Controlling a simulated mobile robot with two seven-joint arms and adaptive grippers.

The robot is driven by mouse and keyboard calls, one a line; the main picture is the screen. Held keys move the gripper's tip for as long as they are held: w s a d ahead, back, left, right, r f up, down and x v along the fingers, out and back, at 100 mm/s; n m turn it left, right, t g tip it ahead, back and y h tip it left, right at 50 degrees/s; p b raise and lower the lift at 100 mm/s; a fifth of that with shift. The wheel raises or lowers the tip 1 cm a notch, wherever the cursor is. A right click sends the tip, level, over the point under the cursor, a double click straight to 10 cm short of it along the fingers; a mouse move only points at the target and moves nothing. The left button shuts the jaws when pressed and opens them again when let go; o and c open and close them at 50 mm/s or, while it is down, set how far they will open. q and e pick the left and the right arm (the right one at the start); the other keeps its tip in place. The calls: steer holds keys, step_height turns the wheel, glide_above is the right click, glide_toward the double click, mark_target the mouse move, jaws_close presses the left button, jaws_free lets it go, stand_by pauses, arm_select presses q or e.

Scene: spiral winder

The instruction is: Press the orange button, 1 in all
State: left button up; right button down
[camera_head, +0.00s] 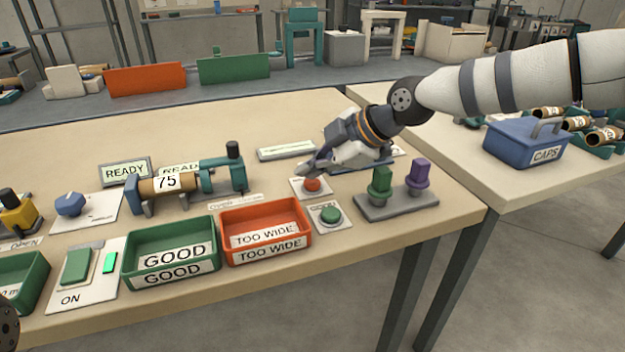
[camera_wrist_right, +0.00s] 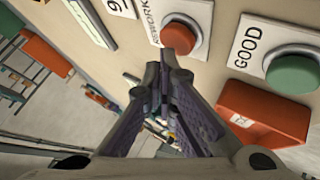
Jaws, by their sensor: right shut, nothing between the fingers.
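The orange button (camera_head: 312,185) is a round cap on a small white plate, behind the green button (camera_head: 330,214) on the table. In the right wrist view, the orange button (camera_wrist_right: 183,36) stands just beyond my fingertips, on a plate that seems to read REWORK. The green button (camera_wrist_right: 296,82) is to its right, labelled GOOD. My right gripper (camera_head: 306,171) is shut and empty, its tips close above the orange button. The closed fingertips also show in the right wrist view (camera_wrist_right: 166,58). I cannot tell whether they touch the button. My left gripper is out of view.
A red TOO WIDE tray (camera_head: 265,220) and a green GOOD tray (camera_head: 170,240) stand left of the buttons. A grey stand with green and purple pegs (camera_head: 398,208) is to the right. A gauge holding a tube (camera_head: 168,185) is farther left. A blue CAPS box (camera_head: 525,140) sits on the neighbouring table.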

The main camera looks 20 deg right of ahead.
mark_target(311, 184)
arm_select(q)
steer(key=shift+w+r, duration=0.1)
arm_select(e)
steer(key=shift+r, duration=0.3)
steer(key=shift+r, duration=0.1)
steer(key=shift+r+p, duration=0.75)
steer(key=shift+r, duration=1.8)
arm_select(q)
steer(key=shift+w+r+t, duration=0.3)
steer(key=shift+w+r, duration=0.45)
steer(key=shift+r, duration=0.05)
arm_select(e)
steer(key=shift+f, duration=0.1)
steer(key=shift+f, duration=0.1)
